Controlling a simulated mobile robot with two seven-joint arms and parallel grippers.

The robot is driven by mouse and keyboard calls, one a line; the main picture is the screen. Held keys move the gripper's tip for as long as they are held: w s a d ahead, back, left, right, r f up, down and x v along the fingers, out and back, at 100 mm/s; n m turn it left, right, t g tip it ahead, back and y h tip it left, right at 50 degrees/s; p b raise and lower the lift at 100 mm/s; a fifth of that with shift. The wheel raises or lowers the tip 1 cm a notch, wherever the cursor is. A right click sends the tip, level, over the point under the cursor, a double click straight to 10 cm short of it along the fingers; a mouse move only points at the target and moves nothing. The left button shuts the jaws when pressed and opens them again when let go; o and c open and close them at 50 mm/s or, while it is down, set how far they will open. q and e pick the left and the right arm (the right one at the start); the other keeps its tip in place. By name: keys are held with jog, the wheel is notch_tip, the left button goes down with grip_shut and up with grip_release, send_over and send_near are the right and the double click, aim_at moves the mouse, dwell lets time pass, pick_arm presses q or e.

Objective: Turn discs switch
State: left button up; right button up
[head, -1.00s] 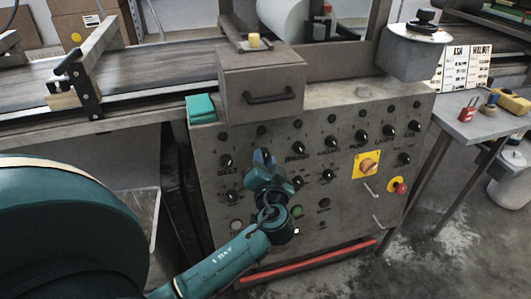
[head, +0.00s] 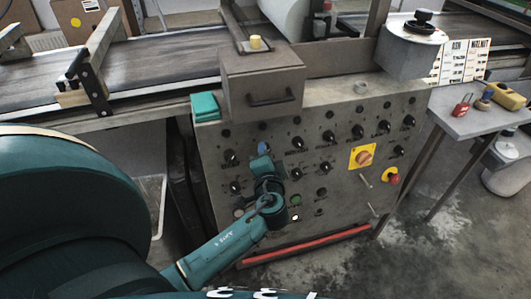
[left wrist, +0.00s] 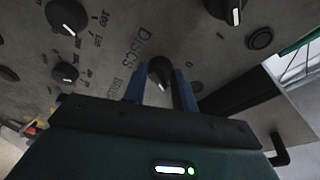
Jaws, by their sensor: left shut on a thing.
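The discs switch (left wrist: 160,72) is a black round knob with a pale pointer line on the grey control panel (head: 330,222), under the printed word DISCS. My left gripper (left wrist: 160,90) has its two blue fingers on either side of this knob and is shut on it. In the head view my left gripper (head: 262,150) is against the panel, left of its middle, and hides the knob. My right gripper is in neither view.
Several similar black knobs surround the gripper. A yellow-plated rotary switch (head: 362,157) and a red button (head: 392,177) sit at the panel's right. A grey box with a handle (head: 263,84) juts out above the gripper. A side table (head: 462,123) stands right.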

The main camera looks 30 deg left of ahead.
pick_arm(q)
jog(key=shift+r, duration=0.1)
jog(key=o, duration=1)
jog(key=shift+c, duration=0.2)
